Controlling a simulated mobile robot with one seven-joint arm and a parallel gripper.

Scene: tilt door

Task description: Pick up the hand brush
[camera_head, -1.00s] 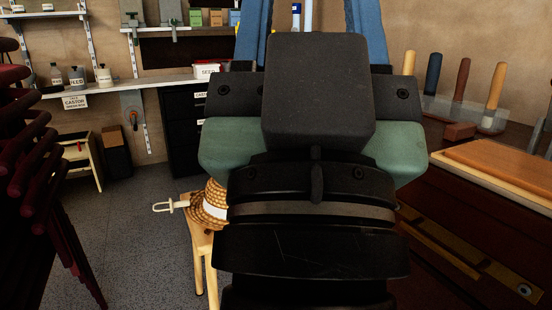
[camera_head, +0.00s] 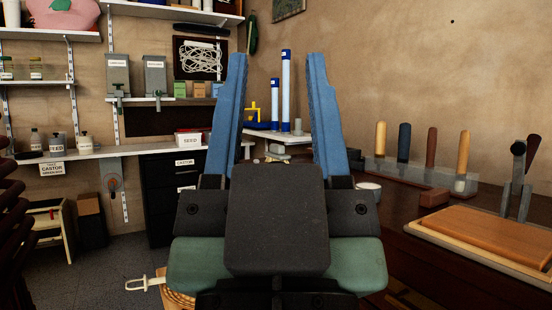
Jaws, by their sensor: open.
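My gripper (camera_head: 277,62) points away from the camera, its two blue fingers upright and wide apart, with nothing between them. A pale handle-like piece with a looped end (camera_head: 146,283) sticks out at lower left beside a tan coiled or woven thing (camera_head: 178,299), which my gripper's body mostly hides. I cannot tell whether this is the hand brush, and I see no other clear hand brush.
A dark bench on the right carries a wooden board (camera_head: 490,235) and a rack of upright handled tools (camera_head: 430,172). Shelves (camera_head: 100,153) with bottles and boxes line the back wall. A dark drawer cabinet (camera_head: 163,208) stands below. Dark stacked chairs edge the left.

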